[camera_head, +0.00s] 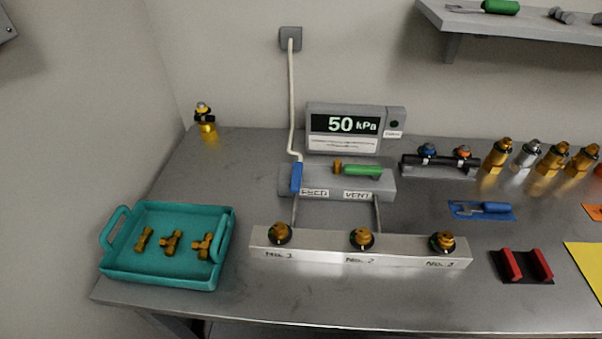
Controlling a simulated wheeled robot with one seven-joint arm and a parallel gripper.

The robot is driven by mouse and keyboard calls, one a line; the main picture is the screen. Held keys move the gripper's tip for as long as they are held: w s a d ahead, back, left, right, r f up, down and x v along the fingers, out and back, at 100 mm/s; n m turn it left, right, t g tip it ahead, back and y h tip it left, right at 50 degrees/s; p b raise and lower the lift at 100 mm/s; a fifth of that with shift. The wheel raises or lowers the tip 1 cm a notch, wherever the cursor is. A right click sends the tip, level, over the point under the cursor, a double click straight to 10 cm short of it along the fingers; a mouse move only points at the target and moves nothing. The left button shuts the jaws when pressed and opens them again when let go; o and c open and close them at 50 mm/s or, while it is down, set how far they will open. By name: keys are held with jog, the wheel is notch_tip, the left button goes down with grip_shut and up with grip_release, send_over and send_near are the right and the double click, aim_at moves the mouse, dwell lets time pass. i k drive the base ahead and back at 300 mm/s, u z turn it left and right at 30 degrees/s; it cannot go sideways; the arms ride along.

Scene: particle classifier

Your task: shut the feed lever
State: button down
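The feed lever (297,177) is a blue handle at the left end of a grey valve block (390,187), beside the FEED label. It runs front to back, in line with the pipe below it. The green vent lever (362,170) lies crosswise on the same block, above the VENT label, with a brass piece at its left end. A gauge box (345,143) behind the block reads 50 kPa. My gripper is not in view.
A silver manifold (320,249) with three brass fittings stands in front of the block. A teal tray (170,279) holds brass fittings at left. A black rack (438,168) and several brass and silver fittings stand at right. The table between tray and block is clear.

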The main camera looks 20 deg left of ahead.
aim_at(295, 186)
jog(key=k, duration=1)
jog(key=u, duration=0.5)
jog(key=i, duration=1)
